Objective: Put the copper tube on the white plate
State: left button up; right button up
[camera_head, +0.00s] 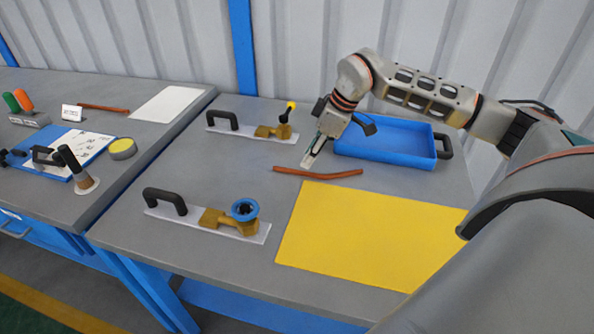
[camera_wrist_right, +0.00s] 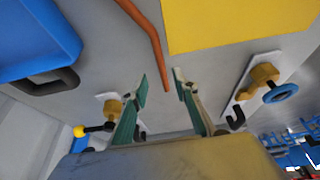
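A slightly bent copper tube (camera_head: 318,174) lies on the grey table in front of me, just behind a yellow sheet. It also shows in the right wrist view (camera_wrist_right: 150,38), where its end appears between the fingers. A similar copper tube (camera_head: 103,108) lies on the left table, beside a flat white plate (camera_head: 168,104) that is bare. My right gripper (camera_head: 310,162) points down beside the nearer tube's left part. In the right wrist view its fingers (camera_wrist_right: 160,84) are apart with nothing gripped; the height above the tube is unclear. My left gripper is out of view.
The yellow sheet (camera_head: 365,235) covers the front right. Two handled fixtures, one rear (camera_head: 252,132) and one front (camera_head: 210,222), stand to the left.

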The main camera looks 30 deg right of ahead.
aim_at(297, 170)
jog(key=shift+w+a+x, duration=0.1)
jog(key=shift+a+x, duration=0.1)
jog(key=shift+x, duration=1.15)
jog(key=shift+w+a+x, duration=0.1)
jog(key=shift+a+x, duration=0.05)
jog(key=shift+x, duration=1.2)
jog(key=shift+r, duration=0.2)
grip_shut()
